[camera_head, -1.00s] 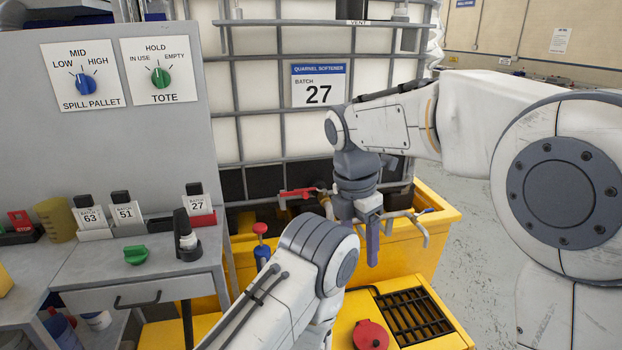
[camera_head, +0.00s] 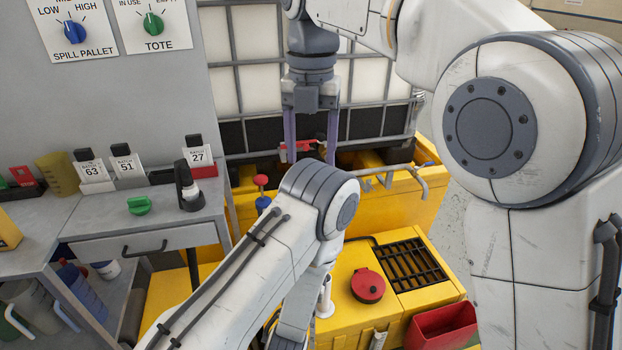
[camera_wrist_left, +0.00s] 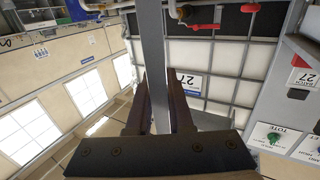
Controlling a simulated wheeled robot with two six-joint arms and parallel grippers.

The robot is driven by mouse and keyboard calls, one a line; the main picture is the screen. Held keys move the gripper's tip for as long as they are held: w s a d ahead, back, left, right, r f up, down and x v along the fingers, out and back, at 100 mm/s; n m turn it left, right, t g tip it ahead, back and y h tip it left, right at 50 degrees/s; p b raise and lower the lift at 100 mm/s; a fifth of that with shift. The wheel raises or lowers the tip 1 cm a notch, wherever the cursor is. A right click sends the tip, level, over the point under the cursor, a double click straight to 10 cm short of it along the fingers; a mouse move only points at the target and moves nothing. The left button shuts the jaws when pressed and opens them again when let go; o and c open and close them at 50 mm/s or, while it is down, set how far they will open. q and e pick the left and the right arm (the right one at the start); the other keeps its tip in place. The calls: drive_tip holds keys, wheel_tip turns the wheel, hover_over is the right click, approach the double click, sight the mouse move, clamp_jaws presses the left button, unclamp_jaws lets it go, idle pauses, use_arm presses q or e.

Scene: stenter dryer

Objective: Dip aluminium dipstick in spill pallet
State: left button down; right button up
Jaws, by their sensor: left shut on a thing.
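The yellow spill pallet (camera_head: 385,215) stands under the caged tote in the head view. In front is a yellow section with a black grate (camera_head: 410,264) and a red round cap (camera_head: 367,285). In the left wrist view my left gripper (camera_wrist_left: 162,88) is shut on a long flat grey bar, the aluminium dipstick (camera_wrist_left: 152,45), which runs up past the fingers. The left gripper and the dipstick are hidden in the head view. My right gripper (camera_head: 311,155) is open and empty, its fingers pointing down in front of the tote's red valve handle (camera_head: 300,145).
The tote (camera_head: 225,88) rises behind. At left, a grey bench holds batch bottles (camera_head: 125,165), a green knob (camera_head: 141,205) and a black holder (camera_head: 188,187). A red bin (camera_head: 440,328) is at lower right. A bent metal pipe (camera_head: 400,172) crosses the pallet.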

wheel_tip(320, 180, down, 8)
drive_tip(key=shift+r, duration=0.1)
idle(0.4)
clamp_jaws()
use_arm(q)
drive_tip(key=c, duration=0.7)
unclamp_jaws()
drive_tip(key=shift+c, duration=0.2)
